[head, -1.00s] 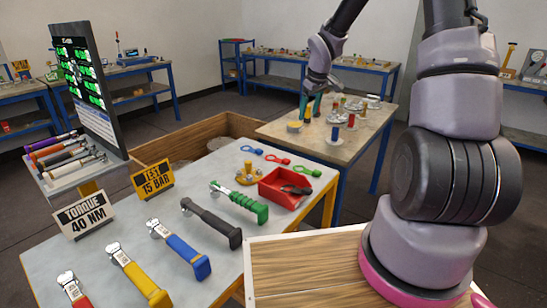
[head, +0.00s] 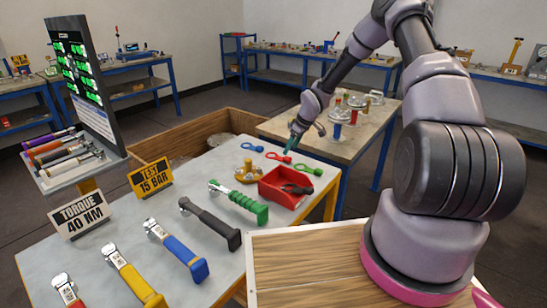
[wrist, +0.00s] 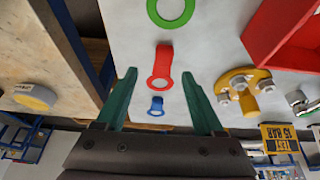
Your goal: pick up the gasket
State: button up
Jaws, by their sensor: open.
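Three flat ring gaskets with tabs lie in a row on the grey table: blue (head: 250,147), red (head: 279,157) and green (head: 308,169). The wrist view shows the green (wrist: 171,12), red (wrist: 162,70) and blue (wrist: 156,106) ones. My gripper (head: 293,144) is open and empty, above the table near the red gasket. In the wrist view, its teal fingertips (wrist: 159,75) appear on either side of the red gasket, with the blue one lower between the fingers. The height of the gap to the table is hard to tell.
A red tray (head: 270,190) with a dark tool in it stands near the gaskets. A yellow bolted flange (head: 247,175) stands beside it; several torque wrenches lie in front. A bench (head: 330,146) with flanged vessels stands behind, close to my arm.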

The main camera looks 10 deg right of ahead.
aim_at(286, 157)
jog(key=x, duration=0.5)
jog(key=shift+s+a+f, duration=0.1)
jog(key=shift+a, duration=0.15)
grip_shut()
